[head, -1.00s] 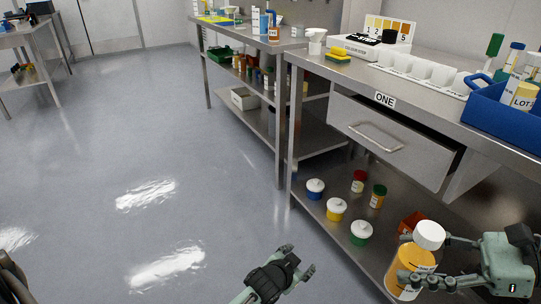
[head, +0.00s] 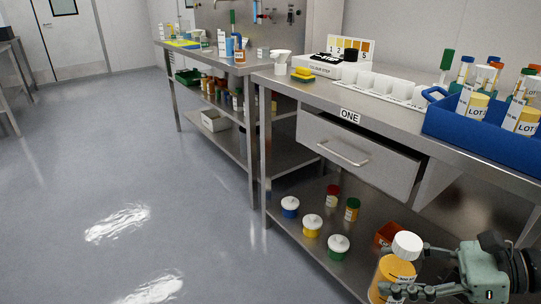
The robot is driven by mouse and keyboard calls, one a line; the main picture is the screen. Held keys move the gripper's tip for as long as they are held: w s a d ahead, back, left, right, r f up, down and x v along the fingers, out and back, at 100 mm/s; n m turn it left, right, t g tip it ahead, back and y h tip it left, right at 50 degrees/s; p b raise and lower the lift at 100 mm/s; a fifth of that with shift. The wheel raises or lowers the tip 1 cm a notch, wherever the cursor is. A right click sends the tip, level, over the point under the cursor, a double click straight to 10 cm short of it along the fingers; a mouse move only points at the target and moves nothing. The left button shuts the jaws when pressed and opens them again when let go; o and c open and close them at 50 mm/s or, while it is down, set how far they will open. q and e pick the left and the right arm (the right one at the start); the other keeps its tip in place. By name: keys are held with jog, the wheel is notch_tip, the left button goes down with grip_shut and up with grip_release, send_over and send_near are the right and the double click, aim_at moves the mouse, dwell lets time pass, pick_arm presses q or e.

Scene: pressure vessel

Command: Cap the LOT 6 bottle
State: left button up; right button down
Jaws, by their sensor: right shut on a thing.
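My right gripper (head: 412,272) is at the lower right in the head view. Its fingers are closed around an orange bottle (head: 388,272), one finger at the far side and one in front. The front finger hides part of its label, and I cannot read the lot number. A white cap (head: 407,245) sits at the top of this bottle, looking slightly tilted. I cannot tell whether it is screwed on. The bottle's base is cut off by the frame. My left gripper is out of view.
A blue tote (head: 470,142) with several labelled bottles stands on the right bench (head: 300,88). Below, the shelf (head: 290,245) holds several small lidded pots and a red-orange box (head: 386,236). The drawer (head: 357,157) stands out from the bench. Floor at left is clear.

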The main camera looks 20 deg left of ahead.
jog(key=w+d+r+m+t+h, duration=0.1)
jog(key=d+r+m+t+h, duration=0.1)
jog(key=d+m+t, duration=0.5)
jog(key=d+t, duration=0.1)
jog(key=d, duration=0.4)
jog(key=shift+w+d+h, duration=0.2)
jog(key=shift+w+h, duration=0.1)
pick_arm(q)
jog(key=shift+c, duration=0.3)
pick_arm(e)
jog(key=shift+r, duration=0.1)
